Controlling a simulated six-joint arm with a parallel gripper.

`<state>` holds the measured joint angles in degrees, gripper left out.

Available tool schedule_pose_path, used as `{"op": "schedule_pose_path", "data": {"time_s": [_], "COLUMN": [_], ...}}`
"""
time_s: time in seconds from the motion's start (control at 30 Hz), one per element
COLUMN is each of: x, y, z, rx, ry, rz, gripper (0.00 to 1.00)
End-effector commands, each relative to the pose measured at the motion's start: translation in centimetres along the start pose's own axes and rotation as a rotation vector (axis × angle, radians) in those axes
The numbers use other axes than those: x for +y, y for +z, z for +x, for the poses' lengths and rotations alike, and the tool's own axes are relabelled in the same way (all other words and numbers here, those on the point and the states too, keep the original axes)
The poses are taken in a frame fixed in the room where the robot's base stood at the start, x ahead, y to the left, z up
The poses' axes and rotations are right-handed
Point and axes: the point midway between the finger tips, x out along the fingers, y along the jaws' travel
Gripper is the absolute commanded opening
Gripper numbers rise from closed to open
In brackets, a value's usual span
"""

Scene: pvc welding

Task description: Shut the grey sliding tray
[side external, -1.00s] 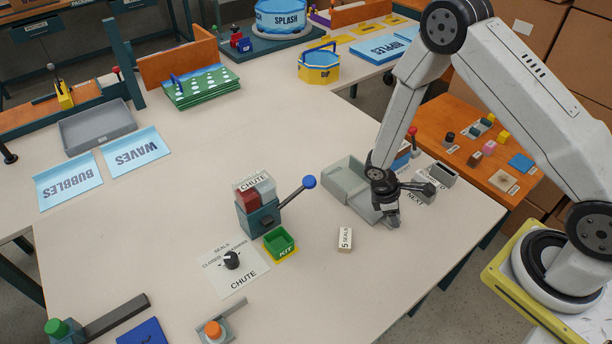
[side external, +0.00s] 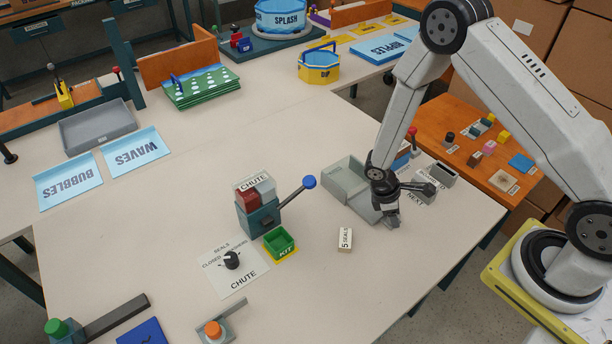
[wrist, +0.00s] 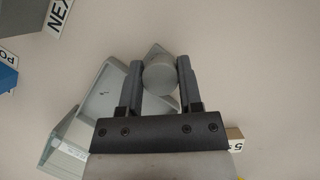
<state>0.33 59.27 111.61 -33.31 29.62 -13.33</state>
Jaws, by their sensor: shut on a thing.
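The grey sliding tray (side external: 366,208) sticks out of its pale grey-green housing (side external: 345,178), right of the table's middle. Both also show in the wrist view, the tray (wrist: 112,92) nearer my fingers and the housing (wrist: 68,142) at lower left. My gripper (side external: 391,219) is low at the tray's outer end. In the wrist view my gripper (wrist: 160,80) has its two fingers on either side of a round grey knob (wrist: 159,73), closed on it. The gripper hides part of the tray's front in the side view.
A "5 SEALS" block (side external: 345,239) lies left of my gripper. The chute (side external: 258,207) with its blue-knobbed lever (side external: 309,182) and a green kit box (side external: 279,243) stand further left.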

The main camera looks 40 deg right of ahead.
Motion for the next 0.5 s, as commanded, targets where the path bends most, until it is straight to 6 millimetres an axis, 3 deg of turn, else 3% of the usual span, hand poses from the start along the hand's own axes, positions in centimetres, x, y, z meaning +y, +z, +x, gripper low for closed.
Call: {"op": "schedule_pose_path", "data": {"time_s": [0.17,0.5], "x": [0.3,3.1], "y": [-0.4,-2.9], "z": [-0.2,-1.2], "rx": [0.002,0.002], "ry": [0.003,0.005], "rz": [0.0,0.001], "gripper": [0.0,0.0]}}
